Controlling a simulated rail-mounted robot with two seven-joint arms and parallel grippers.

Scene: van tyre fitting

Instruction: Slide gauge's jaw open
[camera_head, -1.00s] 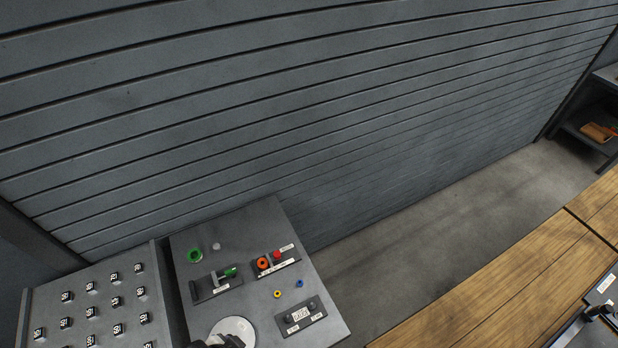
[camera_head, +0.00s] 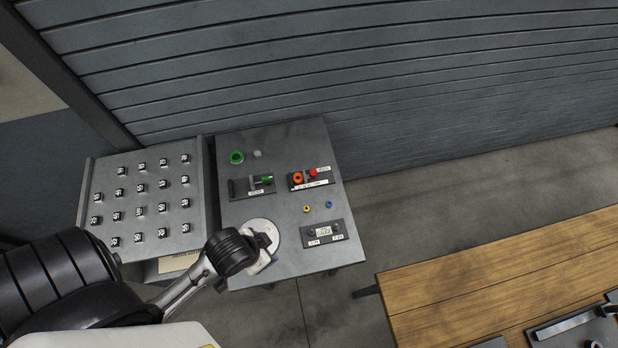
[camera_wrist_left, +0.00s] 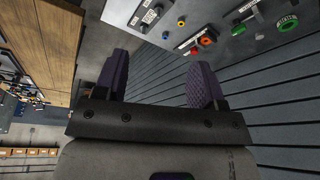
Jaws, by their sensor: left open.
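A dark fixture with a green slider (camera_head: 264,180) lies on the grey bench panel; it looks like the gauge, though its label is too small to read. Whether its jaw is apart or closed is unclear. Its green part also shows at the top of the left wrist view (camera_wrist_left: 248,9). My right gripper does not show.
The panel also holds a green ring (camera_head: 237,157), an orange and red fixture (camera_head: 310,179), small yellow and blue rings, and a labelled block (camera_head: 325,234). A rack of several numbered cubes (camera_head: 148,205) stands left. A slatted wall (camera_head: 400,90) is behind; a wooden table (camera_head: 490,275) is right.

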